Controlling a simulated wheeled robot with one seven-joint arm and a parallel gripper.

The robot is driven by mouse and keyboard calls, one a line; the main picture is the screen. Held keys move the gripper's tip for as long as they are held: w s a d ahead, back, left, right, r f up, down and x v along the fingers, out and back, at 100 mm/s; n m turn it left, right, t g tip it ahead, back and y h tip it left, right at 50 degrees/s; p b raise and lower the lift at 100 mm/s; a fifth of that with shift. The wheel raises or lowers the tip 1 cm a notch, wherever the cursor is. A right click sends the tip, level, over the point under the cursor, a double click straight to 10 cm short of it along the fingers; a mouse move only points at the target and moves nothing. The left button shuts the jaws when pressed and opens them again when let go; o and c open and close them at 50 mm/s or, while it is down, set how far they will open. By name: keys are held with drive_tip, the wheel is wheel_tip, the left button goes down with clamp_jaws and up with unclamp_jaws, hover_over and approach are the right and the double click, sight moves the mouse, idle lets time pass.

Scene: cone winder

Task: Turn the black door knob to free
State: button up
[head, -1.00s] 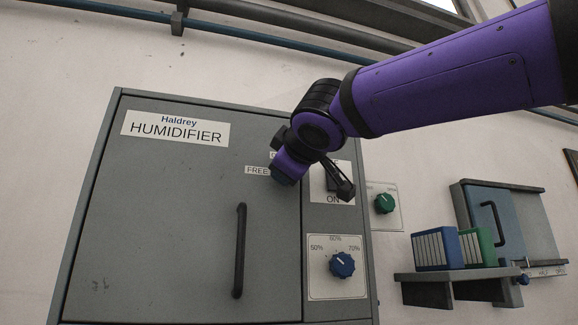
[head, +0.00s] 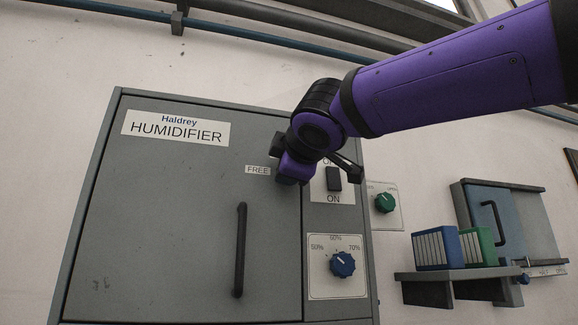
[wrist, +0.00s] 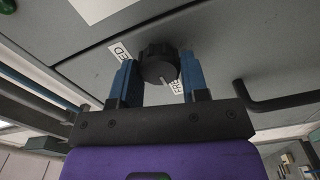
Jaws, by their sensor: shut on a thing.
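The black door knob (wrist: 160,62) sits on the grey humidifier door (head: 170,215) and shows in the wrist view between the two blue fingers of my gripper (wrist: 158,74). The fingers are shut on its sides. A pale mark shows on the knob's lower side, on the side of the FREE label (wrist: 178,87). A second label (wrist: 119,50), of which only "ED" reads, is by the left finger. In the head view my gripper (head: 288,178) hides the knob, and the FREE label (head: 258,170) is clear to its left.
A black door handle (head: 240,250) stands below the knob. To the right are a black ON switch (head: 333,179), a blue dial (head: 342,264) and a green knob (head: 384,203). A shelf (head: 455,275) with binders is farther right. The wall left of the cabinet is clear.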

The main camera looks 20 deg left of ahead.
drive_tip(key=o, duration=0.9)
drive_tip(key=v, duration=1)
drive_tip(key=shift+s+d, duration=0.15)
drive_tip(key=shift+s, duration=0.2)
drive_tip(key=shift+w+f, duration=0.1)
